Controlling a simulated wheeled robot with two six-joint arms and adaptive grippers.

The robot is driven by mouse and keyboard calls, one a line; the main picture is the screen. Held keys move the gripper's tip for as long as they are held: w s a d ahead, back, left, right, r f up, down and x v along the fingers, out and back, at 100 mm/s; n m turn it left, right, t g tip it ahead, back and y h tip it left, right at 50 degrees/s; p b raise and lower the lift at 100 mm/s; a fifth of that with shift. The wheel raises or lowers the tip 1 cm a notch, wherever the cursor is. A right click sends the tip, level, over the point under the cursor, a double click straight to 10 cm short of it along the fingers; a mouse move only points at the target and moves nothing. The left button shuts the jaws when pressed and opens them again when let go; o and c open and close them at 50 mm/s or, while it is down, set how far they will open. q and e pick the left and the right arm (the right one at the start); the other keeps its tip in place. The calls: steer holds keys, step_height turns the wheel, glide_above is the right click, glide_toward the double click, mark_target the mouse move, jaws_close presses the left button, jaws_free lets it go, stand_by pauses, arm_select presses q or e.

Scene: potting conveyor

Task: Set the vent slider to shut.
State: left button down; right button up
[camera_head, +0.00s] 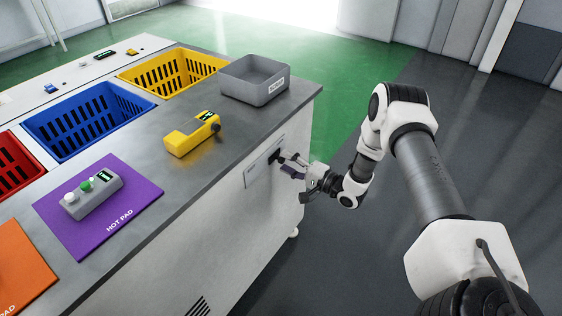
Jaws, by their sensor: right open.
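The vent slider's pale plate (254,174) is set upright in the white side wall of the counter, just under the counter top's edge. A small dark knob (275,156) shows near the plate's right end, partly hidden by my fingers. My right gripper (286,164) reaches in from the right with its fingers towards the wall. It is open, with its fingertips at or very near the knob; I cannot tell whether they touch it. The plate's lettering is too small to read. My left gripper is not in view.
The floor right of the counter is clear.

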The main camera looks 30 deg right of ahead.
mark_target(258, 171)
steer(key=x, duration=0.2)
steer(key=shift+w+a, duration=0.1)
steer(key=shift+w, duration=0.15)
jaws_close()
steer(key=s+a, duration=0.1)
steer(key=a, duration=0.1)
steer(key=s+a, duration=0.1)
steer(key=a, duration=0.1)
steer(key=s+a, duration=0.1)
steer(key=a, duration=0.1)
steer(key=shift+a+b, duration=0.3)
steer(key=shift+a, duration=0.1)
steer(key=shift+c, duration=1.5)
jaws_free()
steer(key=o, duration=0.3)
steer(key=shift+w+a, duration=0.1)
steer(key=shift+a, duration=0.05)
